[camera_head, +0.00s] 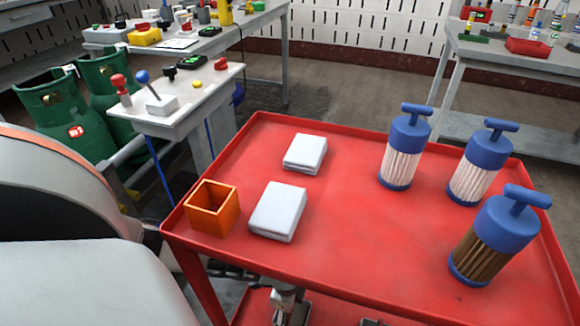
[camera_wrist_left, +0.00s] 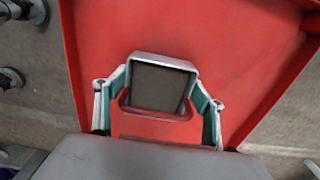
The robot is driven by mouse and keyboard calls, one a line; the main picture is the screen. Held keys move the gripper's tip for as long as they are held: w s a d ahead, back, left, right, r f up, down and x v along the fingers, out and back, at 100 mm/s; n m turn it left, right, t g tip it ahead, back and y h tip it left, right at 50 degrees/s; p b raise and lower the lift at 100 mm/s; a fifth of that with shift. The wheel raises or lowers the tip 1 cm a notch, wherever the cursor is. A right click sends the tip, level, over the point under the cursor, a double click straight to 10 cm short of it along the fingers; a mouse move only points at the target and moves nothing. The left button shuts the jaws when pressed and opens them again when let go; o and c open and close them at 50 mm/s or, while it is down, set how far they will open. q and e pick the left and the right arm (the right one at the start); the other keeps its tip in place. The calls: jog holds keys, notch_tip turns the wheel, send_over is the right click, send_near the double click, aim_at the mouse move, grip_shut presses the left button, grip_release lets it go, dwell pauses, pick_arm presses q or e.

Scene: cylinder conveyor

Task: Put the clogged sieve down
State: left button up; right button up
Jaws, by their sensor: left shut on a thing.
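In the left wrist view my left gripper (camera_wrist_left: 158,98) is shut on the sieve (camera_wrist_left: 160,82). The sieve shows a pale squarish frame around a dark grey-brown face, with a red rounded edge near my fingers. It is over a red surface (camera_wrist_left: 235,60); whether it touches that surface cannot be told. In the head view a small part of what looks like my left gripper (camera_head: 284,303) shows below the front edge of the red cart (camera_head: 345,296). The sieve cannot be made out clearly there. My right gripper is not in view.
On the cart's top stand an orange open box (camera_head: 211,207), two white folded pieces (camera_head: 278,211) (camera_head: 305,153), two blue-capped pale filters (camera_head: 401,160) (camera_head: 474,175) and a brown one (camera_head: 483,250). The middle of the top is clear. A lower red shelf (camera_head: 335,312) shows beneath.

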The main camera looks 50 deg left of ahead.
pick_arm(q)
jog(key=shift+w, duration=0.15)
jog(key=o, duration=1.4)
jog(key=shift+c, duration=0.2)
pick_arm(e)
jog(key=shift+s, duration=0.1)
pick_arm(q)
jog(key=shift+r, duration=0.1)
jog(key=r+p, duration=0.1)
jog(key=r, duration=0.1)
jog(key=w+r+p, duration=0.1)
jog(key=r, duration=0.1)
jog(key=shift+r, duration=0.15)
jog(key=shift+r+p, duration=0.45)
jog(key=shift+r, duration=0.5)
notch_tip(320, 180, up, 6)
jog(key=s+p, duration=0.1)
jog(key=p, duration=0.2)
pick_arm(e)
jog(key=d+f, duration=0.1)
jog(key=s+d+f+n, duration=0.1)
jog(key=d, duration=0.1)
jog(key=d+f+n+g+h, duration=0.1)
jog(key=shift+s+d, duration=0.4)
